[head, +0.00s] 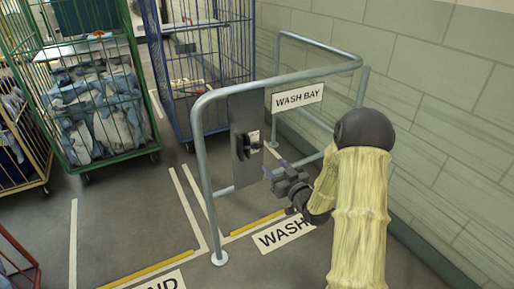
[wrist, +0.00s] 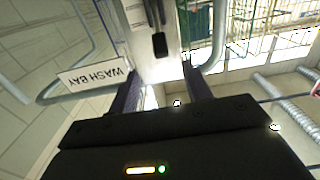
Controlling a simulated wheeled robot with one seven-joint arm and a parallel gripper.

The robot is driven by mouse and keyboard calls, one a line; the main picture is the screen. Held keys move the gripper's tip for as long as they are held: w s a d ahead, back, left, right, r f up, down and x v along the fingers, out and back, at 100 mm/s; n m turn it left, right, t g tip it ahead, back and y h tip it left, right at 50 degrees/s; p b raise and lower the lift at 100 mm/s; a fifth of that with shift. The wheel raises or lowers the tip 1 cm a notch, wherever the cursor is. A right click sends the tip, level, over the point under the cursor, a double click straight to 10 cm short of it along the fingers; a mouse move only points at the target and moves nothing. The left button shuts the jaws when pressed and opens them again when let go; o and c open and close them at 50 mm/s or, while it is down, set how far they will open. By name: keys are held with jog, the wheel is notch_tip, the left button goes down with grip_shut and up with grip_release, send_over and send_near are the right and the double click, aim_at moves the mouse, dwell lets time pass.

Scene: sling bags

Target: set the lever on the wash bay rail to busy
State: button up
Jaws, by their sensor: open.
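The grey tubular wash bay rail (head: 204,150) carries a metal plate (head: 246,112). A black lever (head: 243,148) is on the plate, beside a small pale label (head: 255,137) too small to read. In the wrist view, which looks upside down, the plate (wrist: 137,35) stands beyond my fingers and a black part of the lever (wrist: 160,45) shows on it. My gripper (head: 270,170) is just right of and below the lever in the head view, apart from it. In the wrist view my gripper (wrist: 160,90) is open, with nothing between its fingers.
A WASH BAY sign (head: 298,97) hangs on the rail, near the block wall (head: 425,90) at right. A green cage (head: 100,110) of cloth and a blue cage (head: 200,70) stand behind.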

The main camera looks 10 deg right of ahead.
aim_at(257, 147)
jog(key=x, duration=1.3)
jog(key=shift+c, duration=0.2)
grip_shut()
